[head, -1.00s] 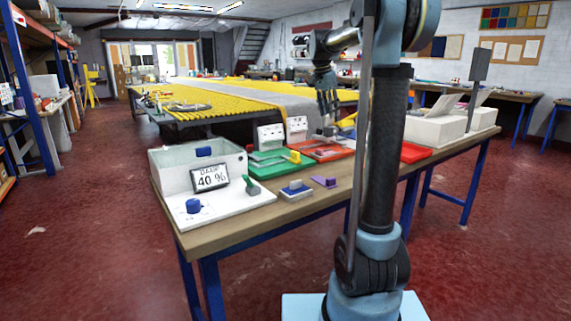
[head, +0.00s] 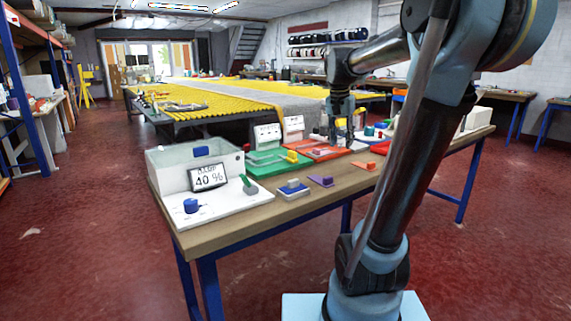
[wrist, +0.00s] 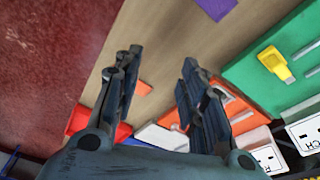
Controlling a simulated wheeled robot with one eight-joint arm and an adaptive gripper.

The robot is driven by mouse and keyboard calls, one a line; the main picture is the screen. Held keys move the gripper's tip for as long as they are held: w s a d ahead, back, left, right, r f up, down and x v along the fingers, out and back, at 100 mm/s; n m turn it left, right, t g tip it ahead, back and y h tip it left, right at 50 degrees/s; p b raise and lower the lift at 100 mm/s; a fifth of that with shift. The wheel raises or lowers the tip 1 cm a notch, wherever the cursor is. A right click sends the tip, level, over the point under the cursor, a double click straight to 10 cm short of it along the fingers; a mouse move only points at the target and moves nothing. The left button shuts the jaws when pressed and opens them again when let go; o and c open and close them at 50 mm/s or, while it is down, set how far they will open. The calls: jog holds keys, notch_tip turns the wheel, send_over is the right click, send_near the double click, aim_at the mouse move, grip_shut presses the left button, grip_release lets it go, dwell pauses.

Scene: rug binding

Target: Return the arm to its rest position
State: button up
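My arm leans to the right in the head view and reaches back over the workbench (head: 262,211). My gripper (head: 341,138) points down above the bench's far side, near the red-orange tray (head: 322,154). Whether the fingertips touch anything cannot be told.
A white box (head: 190,160) with a "40 %" display stands at the bench's left end. A green tray (head: 264,170) with a yellow-handled tool, a blue block (head: 292,187), a purple piece (head: 321,181) and an orange piece (head: 364,165) lie nearby. Red floor in front is clear.

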jog(key=s+f+n+y, duration=0.1)
jog(key=s+f+n, duration=0.5)
jog(key=s+f, duration=1.6)
jog(key=shift+s+a+f+n+y, duration=0.15)
jog(key=shift+s+f+n+y, duration=0.15)
jog(key=shift+s, duration=0.7)
jog(key=shift+w+f, duration=0.15)
jog(key=shift+w, duration=0.3)
